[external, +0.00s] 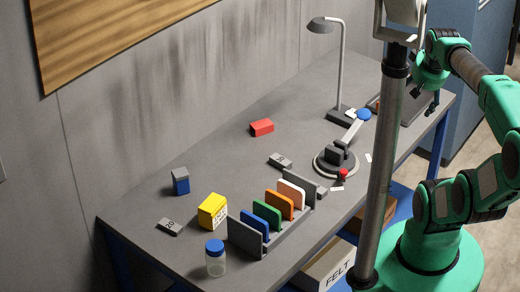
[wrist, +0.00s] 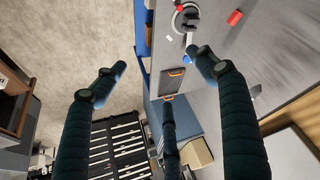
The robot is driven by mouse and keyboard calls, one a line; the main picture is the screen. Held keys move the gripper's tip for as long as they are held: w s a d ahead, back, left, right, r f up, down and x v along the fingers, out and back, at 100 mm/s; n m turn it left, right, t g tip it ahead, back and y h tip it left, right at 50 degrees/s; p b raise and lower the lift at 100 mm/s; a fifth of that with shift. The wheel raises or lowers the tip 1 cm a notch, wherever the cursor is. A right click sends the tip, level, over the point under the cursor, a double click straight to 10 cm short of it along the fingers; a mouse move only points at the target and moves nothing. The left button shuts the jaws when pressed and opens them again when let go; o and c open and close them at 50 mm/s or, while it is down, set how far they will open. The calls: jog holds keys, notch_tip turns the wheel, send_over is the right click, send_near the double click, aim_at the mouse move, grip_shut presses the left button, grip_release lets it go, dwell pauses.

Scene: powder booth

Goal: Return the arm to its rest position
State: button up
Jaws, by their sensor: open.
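My green arm stands at the right in the external view. My gripper (external: 426,99) hangs in the air over the far right end of the grey bench (external: 225,130), fingers downward. In the wrist view my gripper (wrist: 158,80) has its dark fingers spread wide with nothing between them. Beneath it lie the bench end and the floor. A dark flat tray or panel with orange handles (wrist: 174,81) shows between the fingers. Part of my arm is hidden behind a grey post (external: 382,170) in the external view.
A desk lamp (external: 341,65) and a round clamp device with a blue-knobbed lever (external: 340,158) stand near the gripper. A rack of coloured panels (external: 270,236), a red block (external: 261,127), a yellow box (external: 212,211) and a blue-lidded jar (external: 215,262) are farther left.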

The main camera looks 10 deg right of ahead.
jog(key=shift+f, duration=0.1)
notch_tip(320, 180, down, 6)
jog(key=b, duration=0.6)
jog(key=shift+f+b, duration=0.2)
jog(key=shift+b, duration=0.1)
